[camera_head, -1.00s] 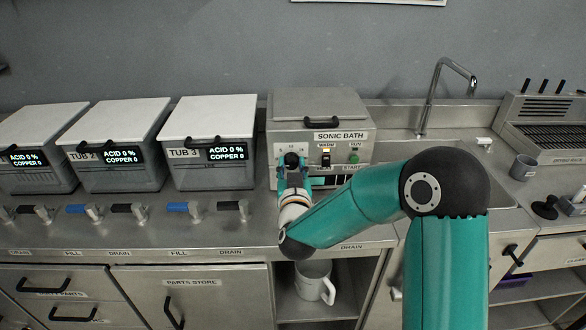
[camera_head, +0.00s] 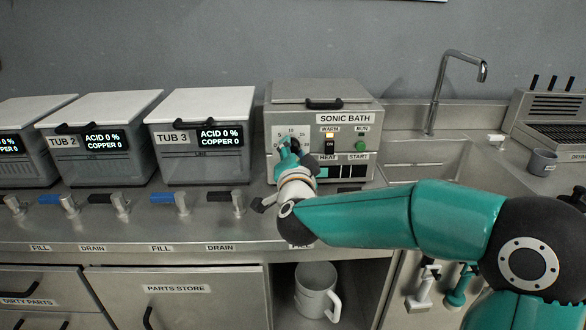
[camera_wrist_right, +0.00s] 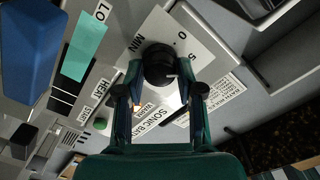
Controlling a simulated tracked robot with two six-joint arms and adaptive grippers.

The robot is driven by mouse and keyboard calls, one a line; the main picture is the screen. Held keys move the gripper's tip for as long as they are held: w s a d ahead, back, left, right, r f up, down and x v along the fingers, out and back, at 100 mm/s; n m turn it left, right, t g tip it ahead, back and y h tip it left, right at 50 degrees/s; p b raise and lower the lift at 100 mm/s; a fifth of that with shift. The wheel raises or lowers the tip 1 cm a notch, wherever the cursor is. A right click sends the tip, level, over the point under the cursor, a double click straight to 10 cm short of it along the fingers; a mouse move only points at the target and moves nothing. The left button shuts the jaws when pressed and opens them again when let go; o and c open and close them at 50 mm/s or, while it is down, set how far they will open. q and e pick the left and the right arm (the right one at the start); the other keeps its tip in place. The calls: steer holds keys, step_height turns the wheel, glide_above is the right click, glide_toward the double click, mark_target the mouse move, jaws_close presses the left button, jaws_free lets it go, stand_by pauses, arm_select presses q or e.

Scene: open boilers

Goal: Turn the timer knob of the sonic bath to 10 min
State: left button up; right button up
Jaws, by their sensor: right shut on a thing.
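The sonic bath (camera_head: 340,100) is a grey metal box with a lid, right of the tubs. Its timer dial (camera_head: 291,131) is a white plate with numbers, at the left of its front. My right gripper (camera_head: 291,149) is at that dial and hides the knob in the head view. In the right wrist view the round black timer knob (camera_wrist_right: 160,64) sits between the two fingers of my right gripper (camera_wrist_right: 163,82), which are shut on it. A small pale mark shows on the knob; which number it points to I cannot tell. My left gripper is out of view.
Beside the dial are an amber-lit WARM lamp (camera_head: 329,135), a HEAT switch (camera_head: 329,148) and a green START button (camera_head: 361,146). Tub 3 (camera_head: 200,108) stands left, with valve handles (camera_head: 175,200) before it. A sink and tap (camera_head: 440,90) are right; a mug (camera_head: 315,290) stands below.

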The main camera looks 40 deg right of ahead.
steer(key=shift+d+f+m+b, duration=0.1)
steer(key=shift+f+m+b, duration=0.05)
steer(key=shift+m+b, duration=1.8)
steer(key=shift+f+m+b, duration=0.15)
steer(key=shift+m+b, duration=1.55)
steer(key=shift+m, duration=0.35)
steer(key=o, duration=1.2)
steer(key=shift+d, duration=0.1)
steer(key=shift+c, duration=0.2)
steer(key=shift+r, duration=0.1)
steer(key=v, duration=1.2)
